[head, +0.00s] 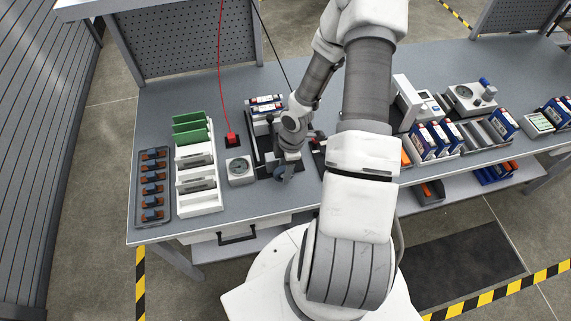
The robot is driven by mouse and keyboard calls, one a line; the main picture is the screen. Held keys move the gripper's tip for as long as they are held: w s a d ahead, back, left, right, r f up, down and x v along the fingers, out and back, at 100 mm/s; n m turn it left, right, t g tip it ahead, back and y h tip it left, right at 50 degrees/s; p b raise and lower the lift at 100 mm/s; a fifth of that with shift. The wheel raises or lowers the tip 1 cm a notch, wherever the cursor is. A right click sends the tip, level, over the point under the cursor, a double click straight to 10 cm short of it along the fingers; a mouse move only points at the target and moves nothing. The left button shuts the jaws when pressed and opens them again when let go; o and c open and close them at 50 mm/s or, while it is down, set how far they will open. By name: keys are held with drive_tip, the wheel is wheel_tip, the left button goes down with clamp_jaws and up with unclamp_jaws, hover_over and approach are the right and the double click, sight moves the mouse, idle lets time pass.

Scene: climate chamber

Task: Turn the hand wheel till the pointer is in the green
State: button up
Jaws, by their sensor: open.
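A small pale box with a round dial (240,169) stands on the bench, left of my gripper. The dial's pointer and any green zone are too small to make out. My gripper (286,161) points down at a dark fixture just right of the dial box. A blue-grey round part (284,173), which looks like the hand wheel, shows just below the gripper. The gripper and wrist cover much of it. My gripper is open; I cannot tell whether its fingers touch the wheel.
A white rack (199,205) with green boards and a dark tray (151,215) stand at the left. A red block (232,139) on a red cord is behind the dial box. Instruments and blue-white boxes (437,138) fill the right. Bare bench (270,205) lies in front.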

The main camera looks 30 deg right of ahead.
wheel_tip(320, 180, up, 17)
drive_tip(key=d+p, duration=0.2)
drive_tip(key=p, duration=0.1)
drive_tip(key=shift+s+r+p, duration=0.15)
drive_tip(key=shift+s+p, duration=0.15)
drive_tip(key=shift+p, duration=0.05)
drive_tip(key=shift+d, duration=0.1)
